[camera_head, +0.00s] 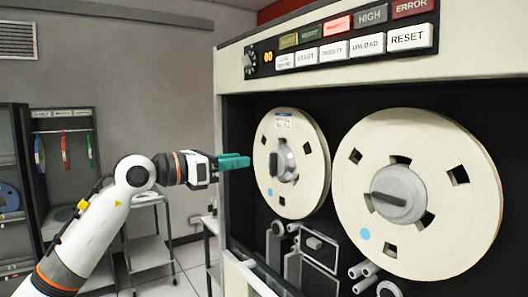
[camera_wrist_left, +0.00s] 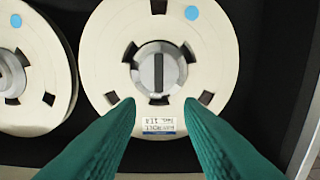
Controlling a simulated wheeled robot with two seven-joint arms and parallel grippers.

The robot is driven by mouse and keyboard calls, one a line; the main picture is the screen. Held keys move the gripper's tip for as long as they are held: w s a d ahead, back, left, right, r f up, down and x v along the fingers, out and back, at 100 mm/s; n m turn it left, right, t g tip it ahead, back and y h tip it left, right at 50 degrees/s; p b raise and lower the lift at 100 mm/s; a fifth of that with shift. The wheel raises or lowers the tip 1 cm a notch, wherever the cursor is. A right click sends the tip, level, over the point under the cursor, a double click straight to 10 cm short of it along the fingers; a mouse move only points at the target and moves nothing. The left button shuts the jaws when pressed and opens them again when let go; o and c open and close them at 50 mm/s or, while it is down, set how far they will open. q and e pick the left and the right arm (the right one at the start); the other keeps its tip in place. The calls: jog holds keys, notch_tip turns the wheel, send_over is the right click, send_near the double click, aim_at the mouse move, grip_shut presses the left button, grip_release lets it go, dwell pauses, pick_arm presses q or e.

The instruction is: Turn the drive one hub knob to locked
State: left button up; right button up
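The tape drive cabinet (camera_head: 232,100) carries two cream reels. The left reel (camera_head: 312,185) has a grey hub knob (camera_head: 285,162) with a dark bar standing about upright. In the left wrist view this knob (camera_wrist_left: 158,71) is centred above the fingers, its bar vertical, and the picture is upside down. My left gripper (camera_head: 248,161) has teal fingers and points at the left reel, just short of it. In the left wrist view (camera_wrist_left: 158,104) the fingers are apart with nothing between them. My right gripper is not in view.
The right reel (camera_head: 455,225) has its own hub knob (camera_head: 397,194) with a bar lying near horizontal. A button panel (camera_head: 350,47) runs above the reels. Rollers and guides sit below them. A metal cart (camera_head: 150,252) and a shelf rack (camera_head: 65,150) stand behind my left arm.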

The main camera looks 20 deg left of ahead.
aim_at(270, 156)
pick_arm(q)
jog(key=p+x, duration=0.1)
jog(key=x, duration=0.2)
jog(key=p+x, duration=0.1)
jog(key=x, duration=0.2)
jog(key=shift+w+d+r, duration=0.2)
jog(key=shift+d, duration=0.05)
jog(key=shift+p+x, duration=0.5)
jog(key=shift+x, duration=0.3)
jog(key=shift+a+f, duration=0.1)
jog(key=shift+f, duration=0.1)
jog(key=shift+c, duration=0.2)
grip_shut()
